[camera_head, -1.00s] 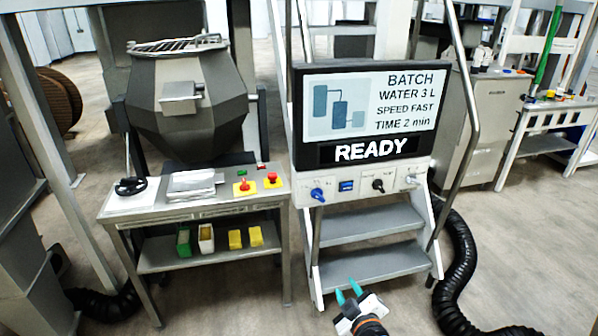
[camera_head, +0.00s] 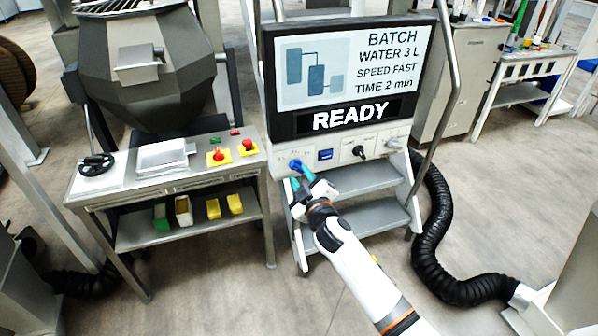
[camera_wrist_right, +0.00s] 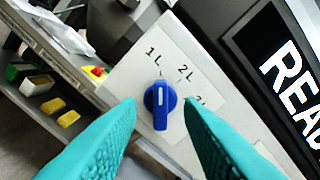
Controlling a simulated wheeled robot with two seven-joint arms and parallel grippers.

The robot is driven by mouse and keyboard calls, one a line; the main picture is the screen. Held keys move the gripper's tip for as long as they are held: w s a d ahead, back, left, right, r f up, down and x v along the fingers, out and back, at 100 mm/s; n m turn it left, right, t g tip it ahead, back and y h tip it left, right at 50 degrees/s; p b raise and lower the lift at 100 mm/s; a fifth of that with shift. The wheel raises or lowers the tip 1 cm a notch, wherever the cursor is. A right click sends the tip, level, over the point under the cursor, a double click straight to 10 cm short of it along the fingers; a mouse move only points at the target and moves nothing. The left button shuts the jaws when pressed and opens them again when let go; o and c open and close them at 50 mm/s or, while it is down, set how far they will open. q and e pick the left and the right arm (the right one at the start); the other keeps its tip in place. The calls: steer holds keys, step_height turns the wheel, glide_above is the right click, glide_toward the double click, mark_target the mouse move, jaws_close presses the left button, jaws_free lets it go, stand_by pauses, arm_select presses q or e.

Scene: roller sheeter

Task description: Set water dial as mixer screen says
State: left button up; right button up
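The mixer screen (camera_head: 352,68) reads BATCH, WATER 3 L, SPEED FAST, TIME 2 min, with READY below. The blue water dial (camera_head: 296,165) is at the left of the white panel under the screen. My right gripper (camera_head: 302,178) is at the dial. Its teal fingers (camera_wrist_right: 160,115) are open, one on each side of the dial, with gaps visible. My left gripper is not in view.
The panel also has a blue switch (camera_head: 325,155), a black dial (camera_head: 359,151) and a grey knob (camera_head: 394,143). A steel table (camera_head: 120,202) with red buttons stands left. Steps (camera_head: 365,180) are below the panel, and a black hose (camera_head: 432,235) lies right.

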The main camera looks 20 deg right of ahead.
steer(key=shift+w, duration=1)
jaws_close()
